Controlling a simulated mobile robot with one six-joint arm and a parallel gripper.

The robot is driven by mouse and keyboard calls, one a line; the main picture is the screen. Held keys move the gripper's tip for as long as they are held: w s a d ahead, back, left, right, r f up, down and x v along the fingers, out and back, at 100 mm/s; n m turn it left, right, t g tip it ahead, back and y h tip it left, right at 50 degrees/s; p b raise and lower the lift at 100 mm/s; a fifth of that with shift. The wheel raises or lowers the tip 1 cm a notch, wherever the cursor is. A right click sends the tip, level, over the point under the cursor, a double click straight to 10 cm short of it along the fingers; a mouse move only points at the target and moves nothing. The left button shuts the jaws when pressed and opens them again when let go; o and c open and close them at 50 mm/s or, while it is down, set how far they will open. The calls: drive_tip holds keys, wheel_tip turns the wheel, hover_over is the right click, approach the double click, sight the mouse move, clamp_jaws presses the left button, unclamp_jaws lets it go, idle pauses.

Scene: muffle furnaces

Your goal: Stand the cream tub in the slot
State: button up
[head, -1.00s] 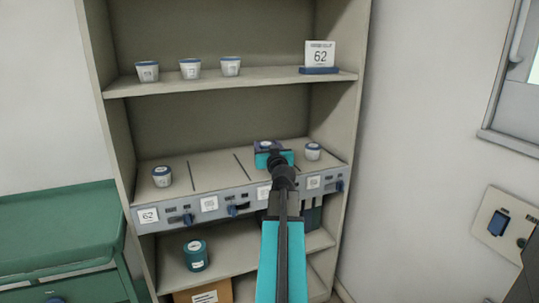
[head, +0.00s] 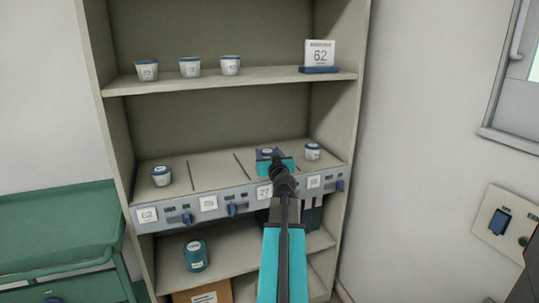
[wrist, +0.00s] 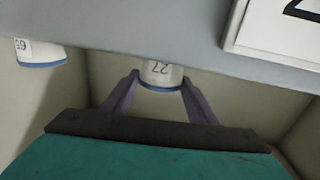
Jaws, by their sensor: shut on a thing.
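The cream tub (wrist: 162,73), with a blue rim and a label reading 27, is between the fingers of my gripper (wrist: 160,88), which is shut on it. In the wrist view it appears upside down and is partly hidden by the grey front strip. In the head view my gripper (head: 274,161) is at the third bay of the middle shelf (head: 215,172), above a front card reading 27 (head: 264,191). The held tub's top (head: 267,151) shows just behind the gripper. I cannot tell whether its base touches the shelf.
A tub (head: 161,176) stands in the leftmost bay, another (head: 312,151) in the rightmost. Thin dividers separate the bays; blue knobs line the grey front strip (head: 185,207). The second bay is clear.

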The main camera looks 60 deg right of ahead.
idle(0.3)
drive_tip(key=o, duration=1.1)
drive_tip(key=shift+o, duration=0.2)
drive_tip(key=shift+r, duration=0.1)
drive_tip(key=shift+b+v, duration=0.5)
drive_tip(key=shift+v, duration=1.25)
drive_tip(key=b+v, duration=0.1)
drive_tip(key=v, duration=0.4)
drive_tip(key=shift+s+a, duration=0.25)
drive_tip(key=shift+a, duration=0.1)
drive_tip(key=shift+w+d+b, duration=0.1)
drive_tip(key=shift+b, duration=1.15)
drive_tip(key=b, duration=0.4)
drive_tip(key=shift+a+b, duration=0.35)
drive_tip(key=s+a+b, duration=0.1)
drive_tip(key=b, duration=0.5)
drive_tip(key=shift+s, duration=0.35)
